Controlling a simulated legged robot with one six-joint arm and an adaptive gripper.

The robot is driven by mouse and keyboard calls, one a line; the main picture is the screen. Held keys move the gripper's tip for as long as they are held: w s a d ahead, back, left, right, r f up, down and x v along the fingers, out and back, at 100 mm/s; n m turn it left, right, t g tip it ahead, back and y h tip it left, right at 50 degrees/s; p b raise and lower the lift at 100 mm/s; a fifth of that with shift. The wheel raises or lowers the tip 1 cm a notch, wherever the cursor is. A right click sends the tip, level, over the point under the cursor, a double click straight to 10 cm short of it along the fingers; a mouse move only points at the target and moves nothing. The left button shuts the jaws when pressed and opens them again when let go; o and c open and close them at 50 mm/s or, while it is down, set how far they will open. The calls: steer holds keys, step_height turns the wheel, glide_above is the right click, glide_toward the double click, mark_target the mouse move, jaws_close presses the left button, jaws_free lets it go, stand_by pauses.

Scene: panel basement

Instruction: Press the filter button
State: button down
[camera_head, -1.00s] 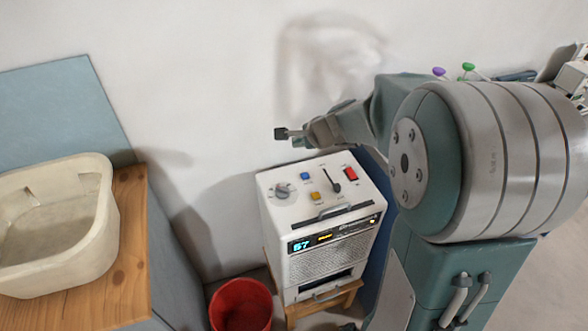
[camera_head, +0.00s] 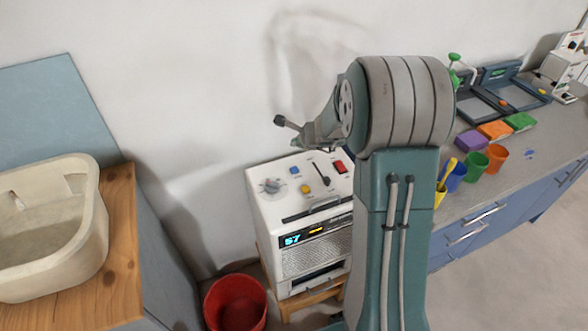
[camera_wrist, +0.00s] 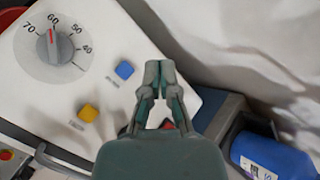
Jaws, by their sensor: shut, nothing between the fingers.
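The white machine (camera_head: 262,208) has a top panel with a blue button (camera_head: 294,171), a yellow button (camera_head: 306,189), a dial (camera_head: 271,186), a black lever (camera_head: 322,172) and a red switch (camera_head: 340,167). The button labels are too blurred to read, so I cannot tell which one is the filter button. My gripper (camera_head: 279,120) is shut and empty, above the back of the panel and apart from it. In the wrist view, my gripper (camera_wrist: 160,70) is just right of the blue button (camera_wrist: 124,70); the yellow button (camera_wrist: 88,113) is lower left.
A red bucket (camera_head: 236,303) stands on the floor by the machine. A wooden counter (camera_head: 122,240) with a cream basin (camera_head: 80,245) is at left. A grey bench with colored cups (camera_head: 496,157) is at right. In the wrist view a blue container (camera_wrist: 265,155) is lower right.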

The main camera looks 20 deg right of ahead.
mark_target(296, 170)
steer(key=shift+f, duration=4)
steer(key=shift+s+f, duration=0.1)
steer(key=shift+f, duration=0.25)
steer(key=shift+f, duration=0.45)
steer(key=shift+r, duration=0.85)
steer(key=shift+r, duration=0.1)
steer(key=shift+r, duration=2.45)
